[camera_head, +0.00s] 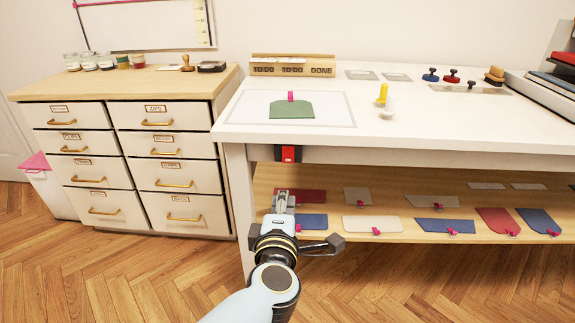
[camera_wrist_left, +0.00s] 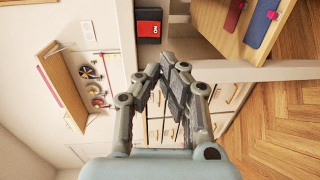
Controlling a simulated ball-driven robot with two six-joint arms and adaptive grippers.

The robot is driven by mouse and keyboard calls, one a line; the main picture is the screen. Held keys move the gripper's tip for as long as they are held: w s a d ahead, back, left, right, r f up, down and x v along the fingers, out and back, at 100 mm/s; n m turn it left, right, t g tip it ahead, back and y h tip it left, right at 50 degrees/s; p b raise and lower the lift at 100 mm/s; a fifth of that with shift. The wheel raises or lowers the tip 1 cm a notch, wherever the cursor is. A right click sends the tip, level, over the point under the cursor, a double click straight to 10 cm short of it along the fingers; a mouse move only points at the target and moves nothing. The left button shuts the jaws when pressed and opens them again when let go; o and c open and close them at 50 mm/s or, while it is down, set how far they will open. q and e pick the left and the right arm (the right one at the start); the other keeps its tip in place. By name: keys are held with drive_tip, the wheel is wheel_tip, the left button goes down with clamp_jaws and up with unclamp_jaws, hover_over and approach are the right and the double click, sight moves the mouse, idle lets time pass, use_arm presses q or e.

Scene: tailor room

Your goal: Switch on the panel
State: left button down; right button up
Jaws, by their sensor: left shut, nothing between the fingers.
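The panel is a small box with a red face (camera_head: 288,154), fixed under the front edge of the white table at its left end. In the left wrist view the red face (camera_wrist_left: 148,28) shows at the top, beyond the fingertips, with white lettering that reads ON and a dark part beside it. My left gripper (camera_head: 281,196) is shut and empty, below the panel in the head view and apart from it. Its fingers also show meeting in the left wrist view (camera_wrist_left: 168,62). My right gripper is in neither view.
The white table (camera_head: 240,120) holds a green fabric piece (camera_head: 292,109), a yellow spool (camera_head: 382,93) and stamps. A wooden shelf (camera_head: 330,186) below bears several fabric pieces with pink tags. A drawer cabinet (camera_head: 110,140) stands left. The wooden floor (camera_head: 130,270) in front is clear.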

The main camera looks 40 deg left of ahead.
use_arm(q)
drive_tip(key=shift+w, duration=0.1)
drive_tip(key=b, duration=0.4)
approach(289, 162)
drive_tip(key=f+x, duration=0.1)
drive_tip(key=x, duration=0.5)
drive_tip(key=shift+w+a+r, duration=0.15)
drive_tip(key=shift+w+a, duration=0.2)
drive_tip(key=shift+w, duration=0.2)
drive_tip(key=shift+a, duration=0.1)
